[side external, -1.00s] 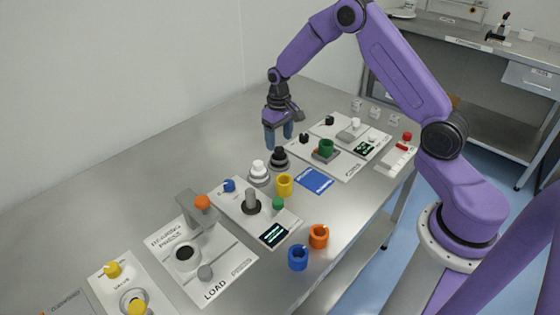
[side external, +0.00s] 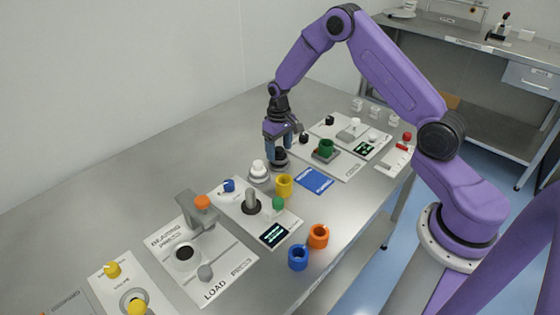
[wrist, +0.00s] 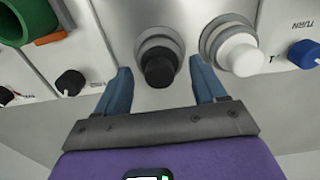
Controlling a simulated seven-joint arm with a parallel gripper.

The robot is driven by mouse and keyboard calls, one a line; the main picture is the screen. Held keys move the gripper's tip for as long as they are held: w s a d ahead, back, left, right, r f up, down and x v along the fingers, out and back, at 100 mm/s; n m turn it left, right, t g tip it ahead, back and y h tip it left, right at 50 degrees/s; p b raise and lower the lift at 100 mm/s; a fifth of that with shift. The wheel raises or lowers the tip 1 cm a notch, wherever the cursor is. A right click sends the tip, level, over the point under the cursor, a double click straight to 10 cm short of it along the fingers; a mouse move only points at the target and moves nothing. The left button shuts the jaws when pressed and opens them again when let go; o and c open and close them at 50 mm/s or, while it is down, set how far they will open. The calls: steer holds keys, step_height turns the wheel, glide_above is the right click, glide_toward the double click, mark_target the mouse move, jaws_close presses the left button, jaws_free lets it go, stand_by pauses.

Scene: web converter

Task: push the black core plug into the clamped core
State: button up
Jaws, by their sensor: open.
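The black core plug (side external: 280,154) stands upright on a grey round base, beside the white plug (side external: 258,166). My gripper (side external: 281,146) is open just over the black plug and points down. In the wrist view the black plug (wrist: 160,66) sits between the two blue fingers, with a gap on each side. The green core (side external: 326,146) sits in a grey clamp on a white panel to the right of my gripper. Part of the green core (wrist: 28,18) shows at the upper left of the wrist view.
The white plug (wrist: 238,52) is close to one finger. A yellow ring (side external: 284,186), an orange ring (side external: 319,236) and a blue ring (side external: 297,257) stand in front. Black knobs (side external: 304,138) stand near the clamp. The table's back left is clear.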

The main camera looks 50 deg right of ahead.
jaws_close()
steer(key=shift+r, duration=2.5)
steer(key=shift+r, duration=0.1)
steer(key=shift+r, duration=1.9)
steer(key=shift+d, duration=0.1)
steer(key=s+d+r, duration=0.3)
steer(key=s+d, duration=0.5)
steer(key=d, duration=0.5)
steer(key=shift+s+r, duration=0.2)
steer(key=shift+s, duration=0.1)
steer(key=shift+d, duration=0.1)
